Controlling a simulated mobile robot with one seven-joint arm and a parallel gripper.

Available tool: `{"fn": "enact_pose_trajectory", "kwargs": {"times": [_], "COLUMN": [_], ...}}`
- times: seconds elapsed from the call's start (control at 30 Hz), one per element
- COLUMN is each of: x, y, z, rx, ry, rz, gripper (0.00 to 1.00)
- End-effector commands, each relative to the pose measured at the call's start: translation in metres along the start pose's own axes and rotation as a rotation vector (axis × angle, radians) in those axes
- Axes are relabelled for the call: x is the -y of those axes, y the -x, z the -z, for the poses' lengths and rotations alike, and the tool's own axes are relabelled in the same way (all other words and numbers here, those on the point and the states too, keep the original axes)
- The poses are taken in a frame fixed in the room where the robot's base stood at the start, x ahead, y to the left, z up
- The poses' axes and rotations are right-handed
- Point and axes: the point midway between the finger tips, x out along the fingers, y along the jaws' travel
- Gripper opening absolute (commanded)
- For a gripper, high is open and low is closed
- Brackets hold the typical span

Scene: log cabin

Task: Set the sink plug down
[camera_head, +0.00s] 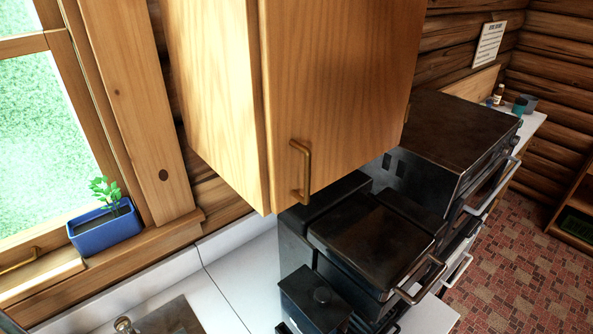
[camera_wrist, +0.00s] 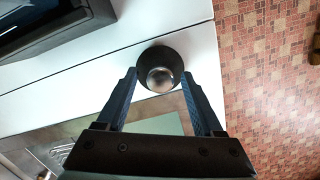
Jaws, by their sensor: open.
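The sink plug (camera_wrist: 160,58), a dark round piece with a shiny metallic centre, shows in the wrist view over the white counter (camera_wrist: 80,75). My gripper (camera_wrist: 160,75) is open, with one finger on each side of the plug near the fingertips. I cannot tell whether either finger touches it, or whether it rests fully on the counter. Below it in the wrist view is the sink's metal edge (camera_wrist: 60,137). The plug and the fingers cannot be made out in the head view, where part of the metal sink (camera_head: 172,318) shows at the bottom.
A wooden wall cabinet (camera_head: 335,90) hangs low across the head view. Black appliances (camera_head: 375,245) stand on the counter beneath it. A blue planter (camera_head: 105,226) sits on the windowsill. In the wrist view, the counter's right edge drops to red tiled floor (camera_wrist: 265,80).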

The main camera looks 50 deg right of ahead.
Motion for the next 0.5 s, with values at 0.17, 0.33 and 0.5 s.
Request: {"fn": "enact_pose_trajectory", "kwargs": {"times": [0.17,0.33,0.5], "x": [-0.002,-0.001,-0.001], "y": [0.034,0.070,0.098], "z": [0.001,0.001,0.000], "rx": [-0.001,-0.001,-0.001], "ry": [0.001,0.000,0.000], "rz": [-0.006,-0.005,-0.003], "gripper": [0.69,0.69,0.69]}}
